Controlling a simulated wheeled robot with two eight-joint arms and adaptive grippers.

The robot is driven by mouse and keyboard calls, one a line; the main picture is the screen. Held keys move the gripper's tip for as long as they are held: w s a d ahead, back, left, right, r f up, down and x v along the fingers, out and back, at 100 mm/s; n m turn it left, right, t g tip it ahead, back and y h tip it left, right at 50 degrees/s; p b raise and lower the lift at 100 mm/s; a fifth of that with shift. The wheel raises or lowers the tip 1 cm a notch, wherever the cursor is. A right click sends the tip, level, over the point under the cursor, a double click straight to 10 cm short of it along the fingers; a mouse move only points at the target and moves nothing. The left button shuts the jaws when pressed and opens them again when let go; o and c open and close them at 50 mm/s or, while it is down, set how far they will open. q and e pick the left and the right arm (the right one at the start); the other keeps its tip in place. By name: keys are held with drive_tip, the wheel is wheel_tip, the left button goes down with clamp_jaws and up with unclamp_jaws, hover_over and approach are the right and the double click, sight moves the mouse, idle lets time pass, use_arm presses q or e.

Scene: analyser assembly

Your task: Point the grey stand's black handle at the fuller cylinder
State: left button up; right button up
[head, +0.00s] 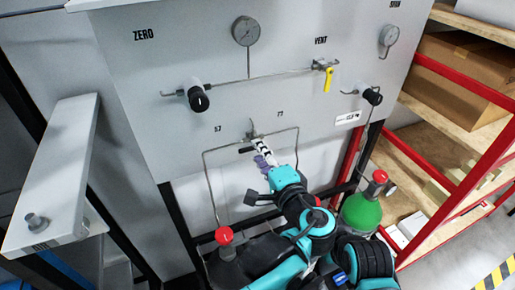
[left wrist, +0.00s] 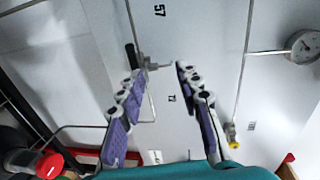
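The grey stand (head: 130,75) is a tall panel on black legs. Its black handle (head: 247,150) sits on a small valve between the labels that look like 57 and 77, and points left, towards the 57 side. In the left wrist view the handle (left wrist: 131,57) is just beyond the fingertips. My left gripper (left wrist: 161,70) is open, its fingers apart near the valve; contact is unclear. It also shows in the head view (head: 263,158). A dark cylinder with a red cap (head: 224,236) stands lower left, partly hidden. A green cylinder (head: 361,212) stands lower right. My right gripper is out of view.
Thin pipes run down from the valve on both sides. Gauges (head: 246,31), black knobs (head: 199,98) and a yellow vent lever (head: 327,79) are higher on the panel. A red-framed shelf (head: 455,75) with boxes stands right.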

use_arm(q)
drive_tip(key=shift+s+d, duration=0.15)
drive_tip(key=shift+s, duration=0.35)
idle(0.3)
